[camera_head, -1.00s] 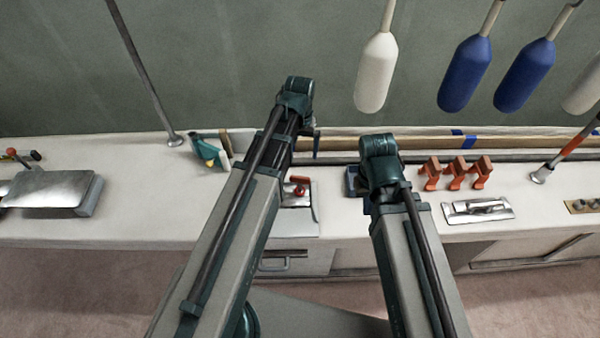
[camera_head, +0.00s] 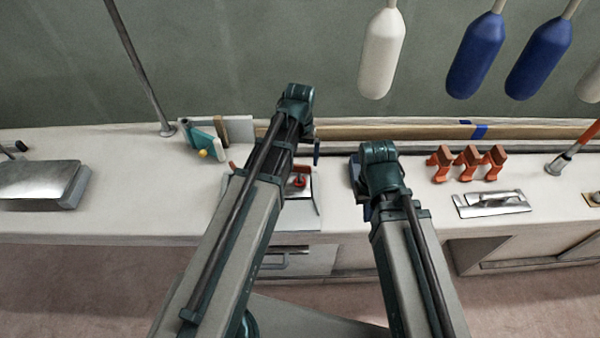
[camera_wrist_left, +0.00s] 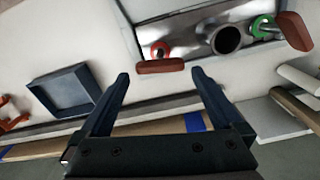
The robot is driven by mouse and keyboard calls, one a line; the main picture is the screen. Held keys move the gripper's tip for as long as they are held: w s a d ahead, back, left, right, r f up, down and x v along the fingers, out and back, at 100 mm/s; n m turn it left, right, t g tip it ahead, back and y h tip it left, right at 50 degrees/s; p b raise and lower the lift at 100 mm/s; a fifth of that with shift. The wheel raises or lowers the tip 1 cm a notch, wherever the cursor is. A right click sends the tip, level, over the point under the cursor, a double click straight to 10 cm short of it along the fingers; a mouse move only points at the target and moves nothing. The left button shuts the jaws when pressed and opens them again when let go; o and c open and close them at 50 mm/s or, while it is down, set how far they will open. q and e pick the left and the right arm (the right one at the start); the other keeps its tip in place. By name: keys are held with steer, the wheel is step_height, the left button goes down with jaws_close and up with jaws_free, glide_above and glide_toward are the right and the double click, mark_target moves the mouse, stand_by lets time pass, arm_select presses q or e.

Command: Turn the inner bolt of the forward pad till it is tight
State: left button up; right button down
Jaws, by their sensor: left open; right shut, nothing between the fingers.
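I cannot make out the forward pad or its inner bolt for certain. A small beige plate (camera_head: 594,199) is cut off at the right edge of the head view and may be a pad. My left gripper (camera_wrist_left: 160,74) is open and empty in the left wrist view, with a red-brown handle just beyond its fingertips. In the head view my left forearm mostly hides it. My right arm is in the head view, but its gripper is hidden behind it.
A metal plate (camera_wrist_left: 190,35) carries a red-brown handle (camera_wrist_left: 160,67), a round pipe mouth and a green-collared valve. A blue tray (camera_wrist_left: 66,90) is beside it. A teal tool (camera_head: 205,143) and grey box (camera_head: 40,184) are at left.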

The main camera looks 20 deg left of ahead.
mark_target(300, 165)
arm_select(q)
step_height(300, 165, down, 4)
steer(key=b, duration=0.3)
steer(key=shift+f, duration=0.1)
steer(key=shift+c, duration=0.3)
steer(key=c, duration=1)
